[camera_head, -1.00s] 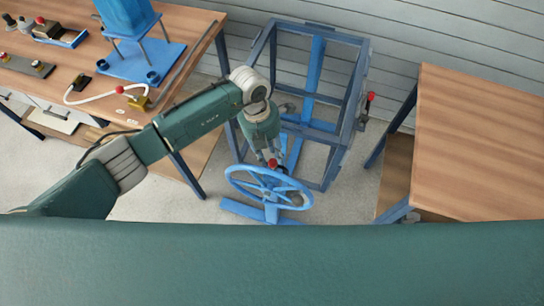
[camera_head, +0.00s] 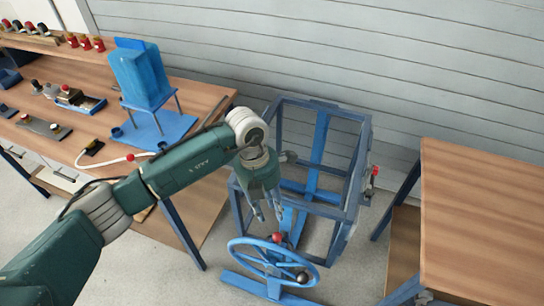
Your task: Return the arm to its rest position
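My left arm comes in from the lower left and reaches over the floor between the two benches. My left gripper (camera_head: 268,212) points down above the blue handwheel (camera_head: 272,262). Its fingers are apart with nothing between them, and it appears clear of the wheel and its red knob (camera_head: 278,238). My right arm and gripper do not show.
A blue metal frame (camera_head: 322,150) stands just behind the gripper, with a red-knobbed lever (camera_head: 374,172) on its right side. A wooden workbench (camera_head: 205,98) with a blue stand (camera_head: 145,78) is at left. Another wooden table (camera_head: 480,215) is at right. Grey floor lies between.

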